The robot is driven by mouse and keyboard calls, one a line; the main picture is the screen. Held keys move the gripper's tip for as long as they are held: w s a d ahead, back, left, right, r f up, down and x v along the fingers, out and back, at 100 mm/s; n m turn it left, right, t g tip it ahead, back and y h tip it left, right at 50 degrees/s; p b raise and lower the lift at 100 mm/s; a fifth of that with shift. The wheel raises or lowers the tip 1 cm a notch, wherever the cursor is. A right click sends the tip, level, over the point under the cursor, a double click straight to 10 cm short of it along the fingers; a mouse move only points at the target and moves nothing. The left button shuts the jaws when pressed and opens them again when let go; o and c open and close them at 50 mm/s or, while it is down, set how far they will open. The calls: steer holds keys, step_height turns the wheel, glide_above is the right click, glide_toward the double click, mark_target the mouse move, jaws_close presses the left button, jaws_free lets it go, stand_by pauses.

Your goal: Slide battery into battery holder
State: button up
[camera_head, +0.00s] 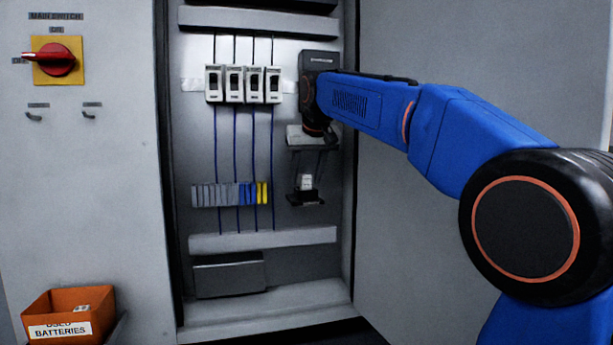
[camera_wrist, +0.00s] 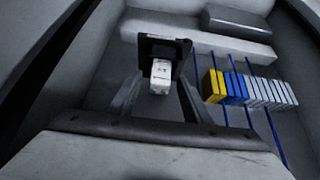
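A white battery (camera_wrist: 160,78) is at the black battery holder (camera_wrist: 165,46) in the wrist view, with one end at the holder's opening. How far in it sits I cannot tell. In the head view the battery (camera_head: 306,182) stands above the dark holder (camera_head: 306,198) on the cabinet's back panel. My gripper (camera_wrist: 160,80) has its fingers apart, one on each side of the battery, with visible gaps between. In the head view my gripper (camera_head: 306,178) points down toward the holder, and its fingertips are small and dark.
Grey, blue and yellow terminal blocks (camera_head: 230,194) are left of the holder. White breakers (camera_head: 243,84) with blue wires are above them. A grey duct (camera_head: 262,239) runs below. An orange used-batteries bin (camera_head: 70,312) is at lower left. The cabinet's right edge is close to my arm.

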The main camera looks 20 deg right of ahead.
steer(key=shift+r, duration=0.1)
steer(key=v, duration=1.7)
steer(key=shift+s, duration=0.1)
steer(key=s+d+f, duration=0.2)
steer(key=s+f, duration=0.9)
steer(key=f, duration=0.6)
steer(key=s+d+f+g, duration=0.1)
steer(key=s+d+f, duration=0.1)
steer(key=s+f, duration=0.9)
steer(key=s+d+f, duration=0.3)
steer(key=s+f, duration=0.7)
steer(key=f, duration=1.3)
steer(key=shift+s+g, duration=0.4)
